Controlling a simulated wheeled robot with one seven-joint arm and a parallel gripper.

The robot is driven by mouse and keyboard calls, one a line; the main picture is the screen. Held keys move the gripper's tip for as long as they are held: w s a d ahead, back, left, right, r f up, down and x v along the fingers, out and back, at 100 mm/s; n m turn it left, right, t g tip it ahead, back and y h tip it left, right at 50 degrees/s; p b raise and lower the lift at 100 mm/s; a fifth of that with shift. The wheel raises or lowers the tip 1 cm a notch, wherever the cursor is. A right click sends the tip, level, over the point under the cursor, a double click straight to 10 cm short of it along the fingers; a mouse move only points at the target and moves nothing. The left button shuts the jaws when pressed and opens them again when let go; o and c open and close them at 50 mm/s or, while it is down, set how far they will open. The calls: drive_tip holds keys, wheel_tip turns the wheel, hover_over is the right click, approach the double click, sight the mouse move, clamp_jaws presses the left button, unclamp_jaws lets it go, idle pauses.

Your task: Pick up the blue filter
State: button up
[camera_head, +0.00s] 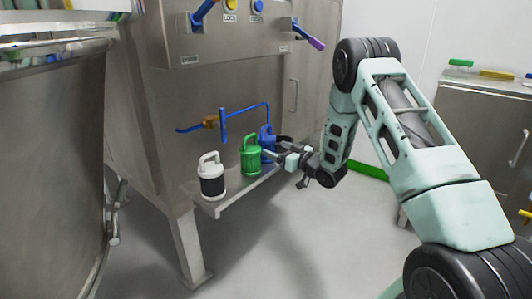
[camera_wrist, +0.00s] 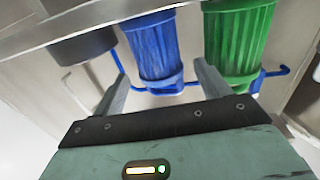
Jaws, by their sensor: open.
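The blue filter (camera_head: 267,138) stands on a narrow metal shelf, partly hidden behind the green filter and my gripper. It also shows in the wrist view (camera_wrist: 152,48), where it appears upside down, its blue handle at the lower end. My gripper (camera_head: 271,154) is open at the right side of the shelf, close to the blue filter. In the wrist view, the two fingers of my gripper (camera_wrist: 162,70) are spread, with the blue filter's handle end showing in the gap between them. I cannot tell whether either finger touches it.
A green filter (camera_head: 250,157) stands beside the blue one, close to one finger. A white filter with a black band (camera_head: 211,180) stands at the shelf's near end. A dark object (camera_head: 284,140) is behind the blue filter. A blue pipe (camera_head: 245,109) runs above the shelf (camera_head: 232,195).

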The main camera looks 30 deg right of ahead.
sight(265, 143)
drive_tip(key=shift+r+b+x, duration=0.2)
drive_tip(key=shift+b+x, duration=1.05)
drive_tip(key=shift+x, duration=2.05)
drive_tip(key=shift+d, duration=0.15)
drive_tip(key=c, duration=0.8)
